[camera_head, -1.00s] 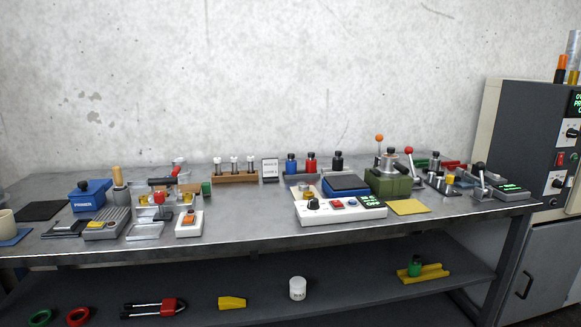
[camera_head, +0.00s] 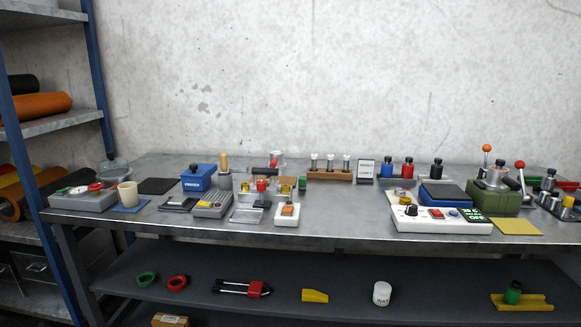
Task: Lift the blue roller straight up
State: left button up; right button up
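I cannot make out a blue roller in this view. Blue items that show are a box marked PRIMER (camera_head: 198,178) on the bench, a small bottle with a black cap (camera_head: 387,170) in the rack, and a low box with a dark top (camera_head: 445,194). Orange rolls (camera_head: 45,107) lie on the shelf unit at the left, with a dark roll (camera_head: 22,84) behind. Neither of my grippers is in view.
A long metal bench (camera_head: 340,218) crosses the view, crowded with small devices. Its lower shelf (camera_head: 240,268) holds rings, a red clamp-like tool, a yellow block and a white jar. The blue-posted shelf unit (camera_head: 98,75) stands close to its left end.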

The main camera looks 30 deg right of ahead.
aim_at(387, 167)
jog(key=u, duration=0.7)
jog(key=i, duration=1.5)
jog(key=z, duration=3.2)
